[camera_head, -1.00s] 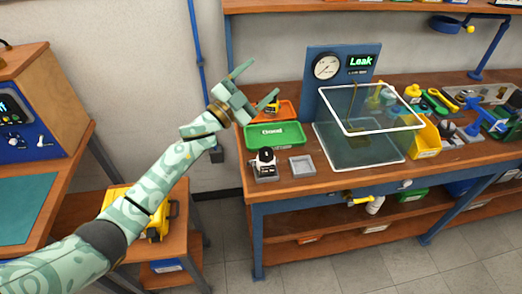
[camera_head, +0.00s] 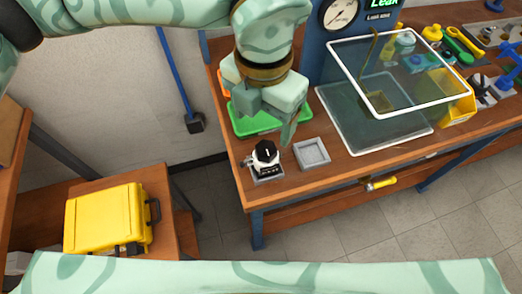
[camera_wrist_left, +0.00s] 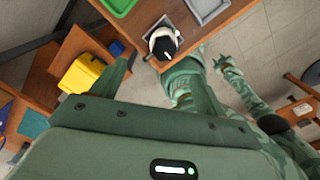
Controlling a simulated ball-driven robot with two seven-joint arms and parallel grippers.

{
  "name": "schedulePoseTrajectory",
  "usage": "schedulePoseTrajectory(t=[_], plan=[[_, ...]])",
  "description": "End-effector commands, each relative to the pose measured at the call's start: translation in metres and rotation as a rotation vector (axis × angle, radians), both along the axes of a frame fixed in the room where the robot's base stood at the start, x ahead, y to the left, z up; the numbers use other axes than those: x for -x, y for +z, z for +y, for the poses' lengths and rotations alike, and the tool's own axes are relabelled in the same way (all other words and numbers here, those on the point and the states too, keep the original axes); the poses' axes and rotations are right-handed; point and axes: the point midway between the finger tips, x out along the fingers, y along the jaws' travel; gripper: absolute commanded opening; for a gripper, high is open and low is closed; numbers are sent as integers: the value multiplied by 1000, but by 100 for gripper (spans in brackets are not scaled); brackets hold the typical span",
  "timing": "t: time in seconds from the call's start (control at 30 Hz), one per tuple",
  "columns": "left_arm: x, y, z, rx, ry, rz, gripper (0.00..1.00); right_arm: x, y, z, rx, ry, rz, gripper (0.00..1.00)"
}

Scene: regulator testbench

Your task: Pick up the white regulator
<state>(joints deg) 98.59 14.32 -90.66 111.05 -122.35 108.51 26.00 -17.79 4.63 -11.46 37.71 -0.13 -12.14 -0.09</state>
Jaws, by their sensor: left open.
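The white regulator (camera_head: 265,155), with a black top, stands upright on a small grey base near the front left edge of the workbench. In the left wrist view the regulator (camera_wrist_left: 163,42) shows beyond and between my finger pads. My left gripper (camera_head: 270,115) is open and empty, above and behind the regulator in the head view, over the green tray. It looks apart from the regulator. Its far finger is partly hidden by my wrist. In the left wrist view, what looks like my right gripper (camera_wrist_left: 222,63) is small and far off, and its jaws are unclear.
A grey square tray (camera_head: 325,148) lies right of the regulator. A green tray (camera_head: 245,128) and an orange one sit behind it. A clear tank with a white rim (camera_head: 427,146) stands to the right. A yellow case (camera_head: 105,218) rests on a lower table at left.

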Motion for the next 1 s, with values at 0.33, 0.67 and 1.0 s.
schedulePoseTrajectory(t=[0.33, 0.67, 1.0], plan=[[0, -66, -1, 3, -1, 6, 74, 15, -14, -12, 21, 5, 47, 36], [2, -110, -3, 4, -2, 8, 74, 15, -24, 1, 4, -1, 45, 36], [2, -119, -3, 5, -2, 4, 74, 17, -24, 1, 2, -1, 48, 36]])
